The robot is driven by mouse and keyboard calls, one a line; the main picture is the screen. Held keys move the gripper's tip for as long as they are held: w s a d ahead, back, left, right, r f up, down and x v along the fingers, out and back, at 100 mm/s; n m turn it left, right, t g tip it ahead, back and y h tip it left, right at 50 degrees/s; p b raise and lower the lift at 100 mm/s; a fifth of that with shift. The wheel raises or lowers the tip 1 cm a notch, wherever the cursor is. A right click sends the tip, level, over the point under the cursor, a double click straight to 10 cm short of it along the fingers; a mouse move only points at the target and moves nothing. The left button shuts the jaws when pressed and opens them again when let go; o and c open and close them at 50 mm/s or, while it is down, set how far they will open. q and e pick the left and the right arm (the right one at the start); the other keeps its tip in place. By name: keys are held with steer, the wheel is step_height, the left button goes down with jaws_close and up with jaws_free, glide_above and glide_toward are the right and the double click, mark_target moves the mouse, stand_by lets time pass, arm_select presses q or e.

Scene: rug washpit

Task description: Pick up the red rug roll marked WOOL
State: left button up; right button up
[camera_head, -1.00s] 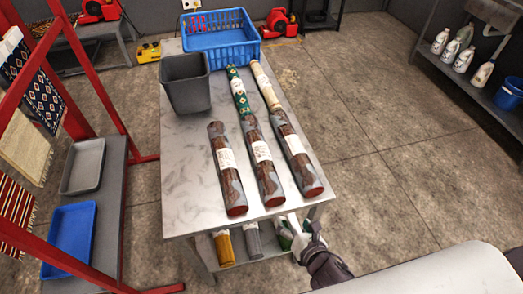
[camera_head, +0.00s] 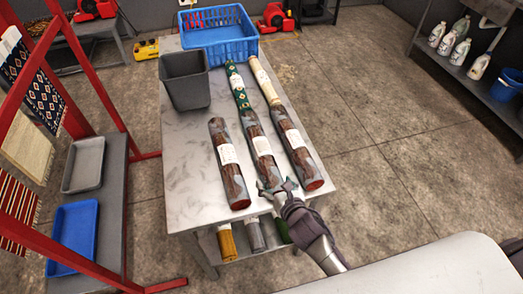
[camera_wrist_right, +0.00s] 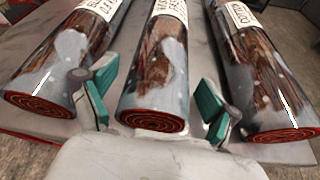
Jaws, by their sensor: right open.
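Three dark red-brown rug rolls in clear glossy wrap lie side by side on the table (camera_head: 185,205), each with a white label. They are the left roll (camera_head: 232,180), the middle roll (camera_head: 258,135) and the right roll (camera_head: 306,167). The label print is too small or cut off to tell which reads WOOL. My right gripper (camera_head: 277,188) is open at the near end of the middle roll. In the right wrist view its teal-padded fingers (camera_wrist_right: 153,97) stand on either side of the middle roll (camera_wrist_right: 160,70). My left gripper is out of view.
A green patterned roll (camera_head: 238,88) and a cream roll (camera_head: 264,80) lie behind. A grey bin (camera_head: 186,82) and blue basket (camera_head: 217,42) stand at the back. More rolls sit on the shelf below. A red rack (camera_head: 118,95) is left.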

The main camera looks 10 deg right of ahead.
steer(key=shift+x, duration=1.4)
jaws_close()
steer(key=shift+r, duration=0.15)
